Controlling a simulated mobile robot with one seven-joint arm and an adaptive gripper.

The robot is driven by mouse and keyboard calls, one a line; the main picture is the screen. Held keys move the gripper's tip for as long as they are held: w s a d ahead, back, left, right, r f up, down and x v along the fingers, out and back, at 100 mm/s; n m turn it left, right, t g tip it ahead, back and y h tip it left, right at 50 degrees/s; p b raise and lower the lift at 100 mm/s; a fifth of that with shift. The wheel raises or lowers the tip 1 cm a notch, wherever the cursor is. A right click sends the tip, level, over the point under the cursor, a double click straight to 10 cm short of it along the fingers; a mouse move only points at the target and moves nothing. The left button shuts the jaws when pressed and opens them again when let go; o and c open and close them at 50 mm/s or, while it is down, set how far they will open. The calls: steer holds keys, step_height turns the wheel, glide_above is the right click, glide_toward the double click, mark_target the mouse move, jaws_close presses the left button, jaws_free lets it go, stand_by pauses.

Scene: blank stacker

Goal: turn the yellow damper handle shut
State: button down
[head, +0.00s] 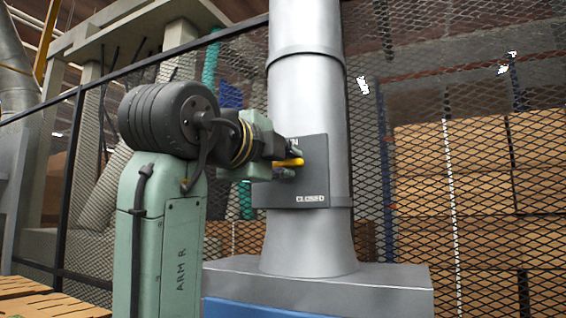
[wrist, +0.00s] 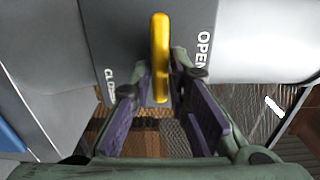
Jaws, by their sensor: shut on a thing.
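The yellow damper handle (head: 289,162) is on a dark plate (head: 317,178) fixed to the grey duct. In the head view it lies about level, with the cut-off OPEN label above it and CLOSED below it. My gripper (head: 284,165) reaches it from the left with a finger above and below, shut on the handle. In the wrist view the handle (wrist: 161,50) stands between the purple-padded fingers of my gripper (wrist: 165,85), between the CLOSED label on the left and OPEN on the right. The fingers hide part of the handle in the head view.
The grey vertical duct (head: 307,85) rises from a wide grey base (head: 390,283) with a blue front. A mesh fence (head: 400,95) runs behind it, with stacked cartons (head: 480,180) at the right. Wooden slats (head: 35,300) show at lower left.

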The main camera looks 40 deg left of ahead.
steer(key=shift+f, duration=0.1)
steer(key=c, duration=1.6)
jaws_free()
steer(key=shift+c, duration=0.2)
steer(key=v, duration=1.2)
